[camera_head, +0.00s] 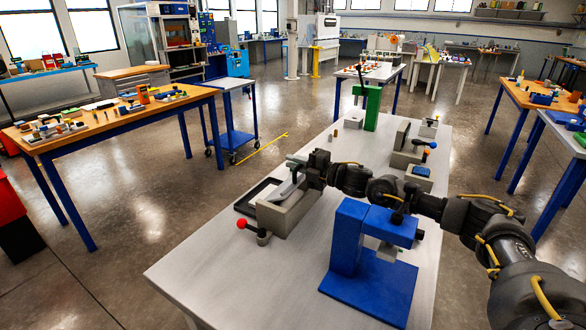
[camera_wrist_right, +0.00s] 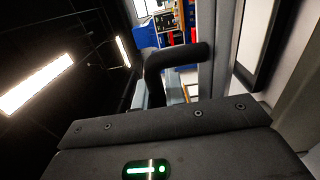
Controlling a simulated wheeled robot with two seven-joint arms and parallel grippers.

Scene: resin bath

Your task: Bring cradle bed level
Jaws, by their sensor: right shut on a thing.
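The cradle is a grey open box (camera_head: 284,218) on the long grey table, left of the blue stand. Its pale bed (camera_head: 287,189) looks tilted, with the far right end raised towards my right gripper. My right gripper (camera_head: 303,166) comes in from the right and is shut on the raised end of the bed. Its jaws hide the exact contact. In the right wrist view, a dark bent bar (camera_wrist_right: 175,58) and a grey panel stand close to the gripper; I cannot tell surely which parts they are. My left gripper is not in view.
A blue stand (camera_head: 345,238) is close below my right arm. A red-knobbed lever (camera_head: 242,224) stands beside the cradle, and a black tray (camera_head: 250,200) lies behind it. A green press (camera_head: 372,108) and grey blocks (camera_head: 405,150) stand further back. The table's front left is clear.

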